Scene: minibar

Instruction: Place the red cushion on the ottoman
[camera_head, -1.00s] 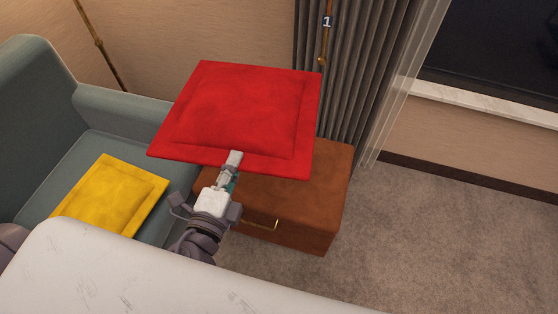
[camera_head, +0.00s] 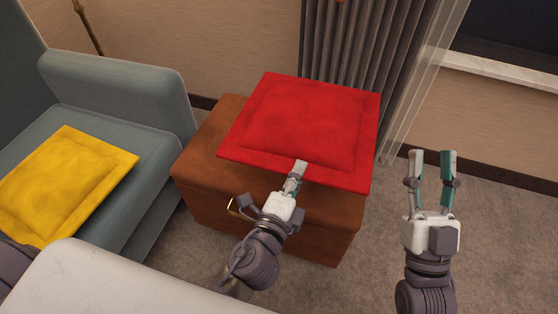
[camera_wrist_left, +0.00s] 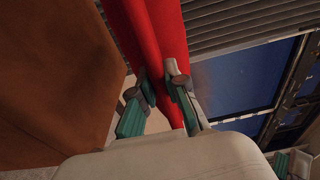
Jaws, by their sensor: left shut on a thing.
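The red cushion (camera_head: 303,125) is held flat by its near edge in my left gripper (camera_head: 299,172). In the head view it overlaps the far part of the brown ottoman (camera_head: 210,160); I cannot tell whether it touches the top. In the left wrist view, the fingers (camera_wrist_left: 168,95) are shut on the edge of the red cushion (camera_wrist_left: 150,35), and the brown ottoman side (camera_wrist_left: 55,70) fills the left. My right gripper (camera_head: 433,165) is open and empty over the carpet, right of the ottoman.
A grey-blue sofa (camera_head: 120,85) with a yellow cushion (camera_head: 65,185) stands at the left. A grey curtain (camera_head: 345,45) hangs behind the ottoman. A white surface (camera_head: 95,285) covers the lower left. Carpet (camera_head: 500,240) on the right is clear.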

